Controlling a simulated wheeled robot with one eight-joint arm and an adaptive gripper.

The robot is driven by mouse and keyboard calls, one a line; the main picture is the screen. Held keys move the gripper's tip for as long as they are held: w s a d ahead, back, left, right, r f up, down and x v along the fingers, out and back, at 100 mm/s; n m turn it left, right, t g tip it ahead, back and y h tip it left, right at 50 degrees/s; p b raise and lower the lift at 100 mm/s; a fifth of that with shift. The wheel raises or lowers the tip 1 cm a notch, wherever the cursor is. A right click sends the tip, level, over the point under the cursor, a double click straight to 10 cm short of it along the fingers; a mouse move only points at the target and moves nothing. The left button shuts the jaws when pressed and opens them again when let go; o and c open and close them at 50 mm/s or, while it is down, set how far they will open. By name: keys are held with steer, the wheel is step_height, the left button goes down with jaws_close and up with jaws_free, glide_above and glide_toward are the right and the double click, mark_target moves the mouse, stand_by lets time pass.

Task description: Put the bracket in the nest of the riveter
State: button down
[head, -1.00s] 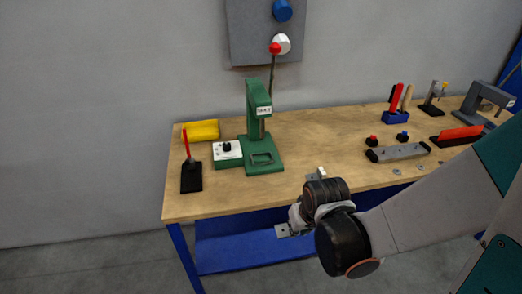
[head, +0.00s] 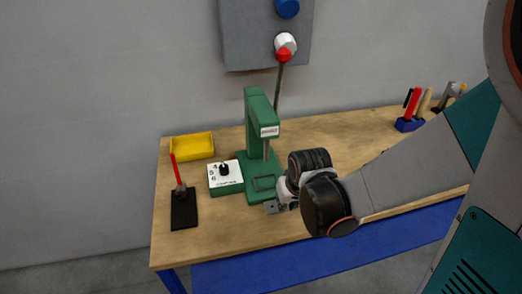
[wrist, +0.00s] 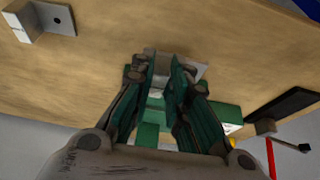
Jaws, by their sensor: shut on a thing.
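The green riveter (head: 256,132) stands on the workbench in the head view, its red-knobbed lever (head: 283,56) raised. Its nest (head: 264,183) is a rectangular frame on the base, just left of my gripper. My gripper (head: 281,201) is beside the front right of that base. It is shut on a small grey metal bracket (head: 271,207), whose plate sticks out to the left. In the wrist view the fingers (wrist: 165,72) close around the bracket (wrist: 190,68), partly hiding it. Green riveter parts (wrist: 148,134) show behind the fingers. I cannot tell whether the bracket touches the riveter.
A white box with a black knob (head: 226,178) adjoins the riveter. A yellow bin (head: 191,147) and a red-handled tool on a black base (head: 184,210) are further left. Another angled bracket (wrist: 42,22) lies on the bench. A blue tool holder (head: 409,124) stands right.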

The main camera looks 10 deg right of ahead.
steer(key=w+b, duration=0.1)
steer(key=w, duration=0.7)
steer(key=shift+w, duration=0.1)
steer(key=w, duration=0.3)
steer(key=shift+b, duration=0.4)
steer(key=shift+b+x, duration=0.45)
steer(key=shift+x, duration=0.45)
steer(key=shift+s+r, duration=0.1)
steer(key=c, duration=1.6)
jaws_free()
steer(key=shift+o, duration=0.2)
